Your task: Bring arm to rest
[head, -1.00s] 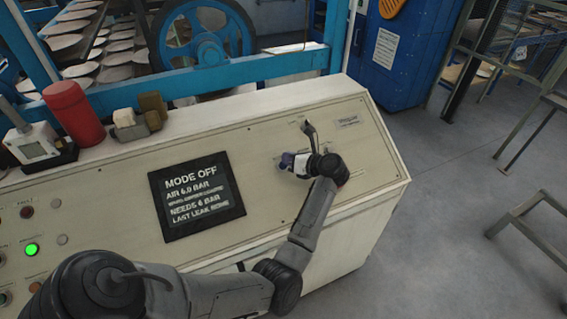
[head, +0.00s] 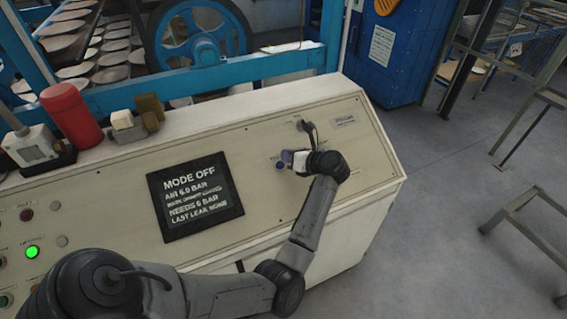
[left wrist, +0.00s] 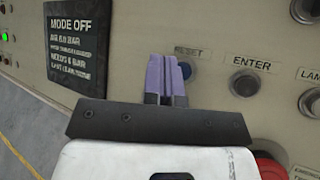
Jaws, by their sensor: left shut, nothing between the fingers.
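My left gripper (head: 288,159) is over the right part of the cream control panel (head: 225,262), its arm coming up from the bottom. In the left wrist view its two purple fingers (left wrist: 167,80) are together with nothing between them. They are right beside the blue RESET button (left wrist: 185,70) and hide part of it; I cannot tell whether they touch it. The blue button also shows by the fingertips in the head view (head: 281,165). The ENTER button (left wrist: 245,83) is to the right of the fingers. My right gripper is in neither view.
A dark screen (head: 195,200) on the panel reads MODE OFF. A green lamp (head: 32,252) glows at the left. A red cylinder (head: 72,115) and small blocks (head: 138,118) stand on the panel's top ledge. A red button (left wrist: 270,165) is low at the right. A metal frame (head: 520,215) stands right; floor between is clear.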

